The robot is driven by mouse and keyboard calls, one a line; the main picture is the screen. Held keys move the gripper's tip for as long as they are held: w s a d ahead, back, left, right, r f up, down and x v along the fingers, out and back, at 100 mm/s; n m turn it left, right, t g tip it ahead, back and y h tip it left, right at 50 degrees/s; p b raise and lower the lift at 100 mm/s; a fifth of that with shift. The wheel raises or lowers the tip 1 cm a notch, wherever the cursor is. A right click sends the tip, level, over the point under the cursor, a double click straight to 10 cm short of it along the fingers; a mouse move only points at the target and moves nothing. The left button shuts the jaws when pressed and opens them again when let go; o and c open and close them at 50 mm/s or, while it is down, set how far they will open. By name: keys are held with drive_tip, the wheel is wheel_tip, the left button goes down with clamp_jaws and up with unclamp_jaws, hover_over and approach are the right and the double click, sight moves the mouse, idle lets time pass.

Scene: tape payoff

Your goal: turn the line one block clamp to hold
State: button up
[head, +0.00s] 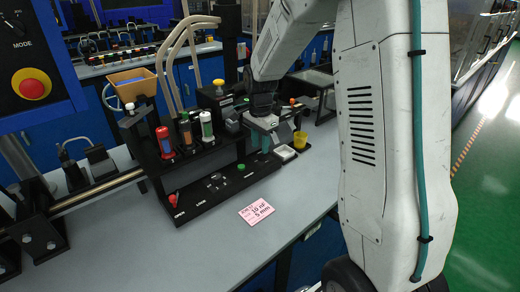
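A black block plate (215,196) lies on the grey bench. A small red knob (172,197) sits at its left end, beside white lettering that seems to read OPEN and LOCK. My gripper (265,143) hangs pointing down behind the plate's right end, apart from the red knob. Its fingertips are small and partly merged with the things behind, so its opening is unclear.
A rack behind the plate holds a red cylinder (165,142), a green-and-white cylinder (207,126) and other upright parts.

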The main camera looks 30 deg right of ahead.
drive_tip(key=shift+f, duration=1.3)
clamp_jaws()
